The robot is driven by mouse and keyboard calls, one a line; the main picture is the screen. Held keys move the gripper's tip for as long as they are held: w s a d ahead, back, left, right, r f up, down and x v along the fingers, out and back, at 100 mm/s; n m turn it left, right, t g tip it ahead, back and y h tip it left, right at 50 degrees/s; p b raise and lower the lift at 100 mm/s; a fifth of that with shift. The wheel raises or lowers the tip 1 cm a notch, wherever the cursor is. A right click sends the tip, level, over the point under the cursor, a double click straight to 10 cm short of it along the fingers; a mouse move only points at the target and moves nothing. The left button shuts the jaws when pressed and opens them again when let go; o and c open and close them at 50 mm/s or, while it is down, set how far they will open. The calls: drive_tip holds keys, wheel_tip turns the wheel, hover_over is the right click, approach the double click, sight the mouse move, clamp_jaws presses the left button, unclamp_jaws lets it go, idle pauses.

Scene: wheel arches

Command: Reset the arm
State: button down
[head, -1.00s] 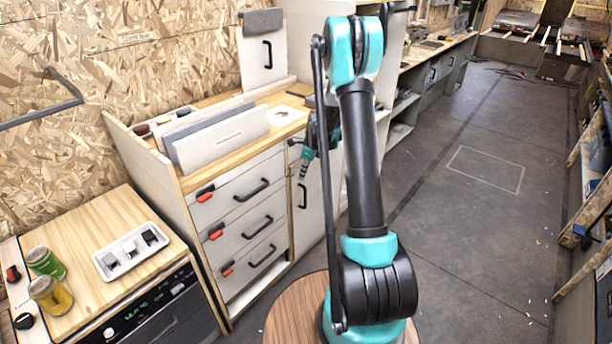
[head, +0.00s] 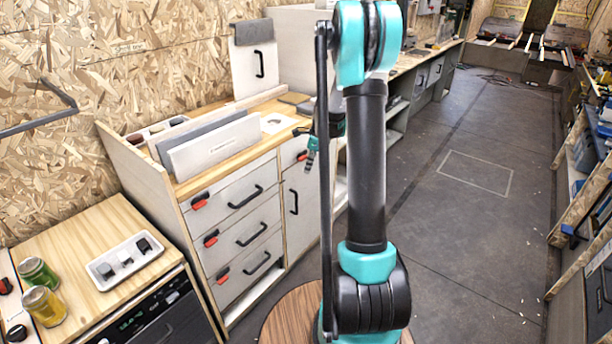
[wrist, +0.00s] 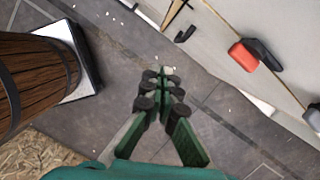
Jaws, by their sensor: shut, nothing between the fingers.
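My gripper (head: 311,156) shows in the head view as a small teal shape, partly hidden behind my arm's thin rod, in front of the drawer cabinet. In the wrist view my gripper (wrist: 162,78) points away over the grey floor, its green fingers closed together with nothing between them. My arm stands upright in the head view, its dark link vertical and its teal joint at the top edge of the picture. The upper joint's top is cut off.
The drawer cabinet (head: 232,226) stands left of my arm, with panels (head: 215,146) upright on its top. The floor (head: 460,215) to the right is open.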

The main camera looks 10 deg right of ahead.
drive_tip(key=s+a+r+n+t+h, duration=0.1)
drive_tip(key=s+a+r+n, duration=0.15)
drive_tip(key=s+n, duration=0.4)
drive_tip(key=s+a+r+n, duration=0.1)
drive_tip(key=s+r+n, duration=0.25)
drive_tip(key=s, duration=0.55)
drive_tip(key=s+f+n+t+h, duration=0.1)
drive_tip(key=s+f+n, duration=0.3)
drive_tip(key=s+n, duration=0.9)
drive_tip(key=s+t, duration=0.1)
drive_tip(key=s, duration=0.3)
drive_tip(key=shift+s+a, duration=0.15)
drive_tip(key=shift+a, duration=0.15)
